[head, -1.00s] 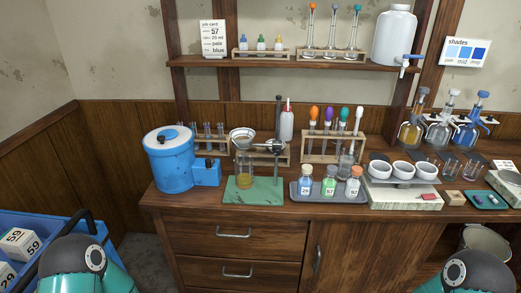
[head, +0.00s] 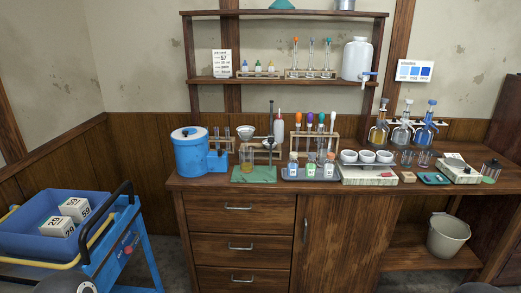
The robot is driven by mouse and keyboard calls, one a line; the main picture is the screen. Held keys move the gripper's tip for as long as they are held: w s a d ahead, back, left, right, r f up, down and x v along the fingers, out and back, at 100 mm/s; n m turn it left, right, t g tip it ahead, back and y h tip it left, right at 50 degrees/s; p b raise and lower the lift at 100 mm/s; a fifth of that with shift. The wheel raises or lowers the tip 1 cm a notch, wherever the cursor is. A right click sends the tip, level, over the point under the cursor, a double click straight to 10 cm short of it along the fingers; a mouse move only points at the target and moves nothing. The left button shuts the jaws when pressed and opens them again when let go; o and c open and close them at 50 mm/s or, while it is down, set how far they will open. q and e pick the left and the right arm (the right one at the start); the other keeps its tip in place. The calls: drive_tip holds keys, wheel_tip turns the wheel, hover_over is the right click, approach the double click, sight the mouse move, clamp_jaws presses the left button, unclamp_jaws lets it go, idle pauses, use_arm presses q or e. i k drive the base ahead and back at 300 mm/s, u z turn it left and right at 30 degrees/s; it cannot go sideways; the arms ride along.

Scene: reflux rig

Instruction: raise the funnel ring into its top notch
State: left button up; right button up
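The funnel (head: 246,132) is a pale cone held in its ring, on an arm reaching left from the clamp (head: 269,143) on an upright dark rod (head: 271,107). The stand's green base (head: 262,175) lies on the bench. A glass vessel with amber liquid (head: 246,158) stands on the base under the funnel. The clamp sits partway up the rod, with bare rod above it. The notches are too small to make out. Neither gripper is in view; only bits of my arms show at the bottom edge.
A blue drum (head: 190,156) stands left of the stand. A tray with several small bottles (head: 310,176) is close on its right, and a test-tube rack (head: 332,148) behind. A shelf (head: 350,83) hangs above. A blue cart (head: 60,225) stands at lower left.

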sight(252, 138)
drive_tip(key=z, duration=0.7)
drive_tip(key=i, duration=1.55)
drive_tip(key=u, duration=0.8)
